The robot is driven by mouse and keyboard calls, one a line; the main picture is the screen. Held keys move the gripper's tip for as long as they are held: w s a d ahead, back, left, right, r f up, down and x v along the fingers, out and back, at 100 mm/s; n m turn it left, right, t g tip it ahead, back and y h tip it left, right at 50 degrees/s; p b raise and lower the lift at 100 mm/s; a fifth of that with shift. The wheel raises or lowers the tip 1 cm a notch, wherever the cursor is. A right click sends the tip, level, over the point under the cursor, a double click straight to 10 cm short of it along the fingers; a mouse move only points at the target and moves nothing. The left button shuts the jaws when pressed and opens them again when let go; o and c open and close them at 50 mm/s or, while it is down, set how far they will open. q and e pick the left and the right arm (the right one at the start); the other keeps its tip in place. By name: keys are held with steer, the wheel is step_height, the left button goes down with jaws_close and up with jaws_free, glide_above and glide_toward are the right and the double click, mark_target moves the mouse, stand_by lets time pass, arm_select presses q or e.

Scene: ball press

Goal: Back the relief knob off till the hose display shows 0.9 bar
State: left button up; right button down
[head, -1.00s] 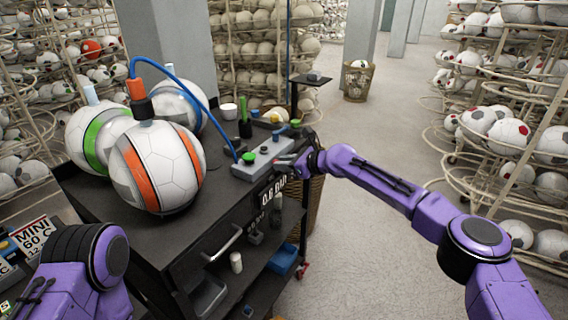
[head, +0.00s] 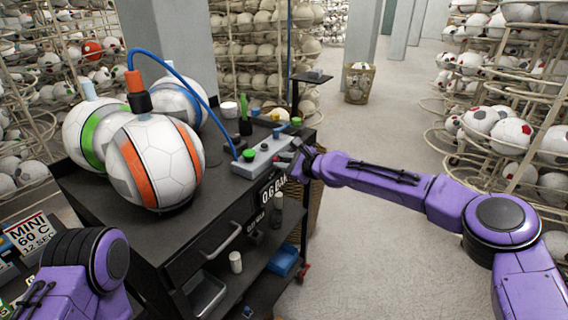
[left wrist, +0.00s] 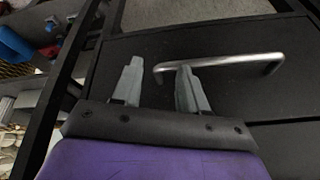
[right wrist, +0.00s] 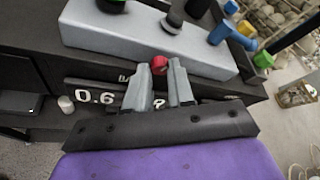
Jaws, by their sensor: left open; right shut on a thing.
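The relief knob looks red (right wrist: 160,64) on the front side of the grey control box (right wrist: 140,36); in the right wrist view it sits between the tips of my right gripper (right wrist: 163,72), shut on it. In the head view my right gripper (head: 298,162) is at the right end of the grey box (head: 262,158) and hides the knob. My left gripper (left wrist: 160,78) is open and empty before the drawer handle (left wrist: 225,64).
A blue hose (head: 178,75) arches from an orange-and-black fitting (head: 137,92) on the orange-striped ball (head: 158,165) to the box. More balls share the black cart top (head: 215,185). Ball racks line both sides; the floor at right is open.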

steer(key=c, duration=1)
jaws_free()
steer(key=shift+a, duration=0.1)
steer(key=shift+o, duration=0.2)
steer(key=b+v, duration=0.2)
steer(key=v, duration=0.8)
steer(key=shift+s, duration=0.25)
steer(key=shift+r, duration=0.1)
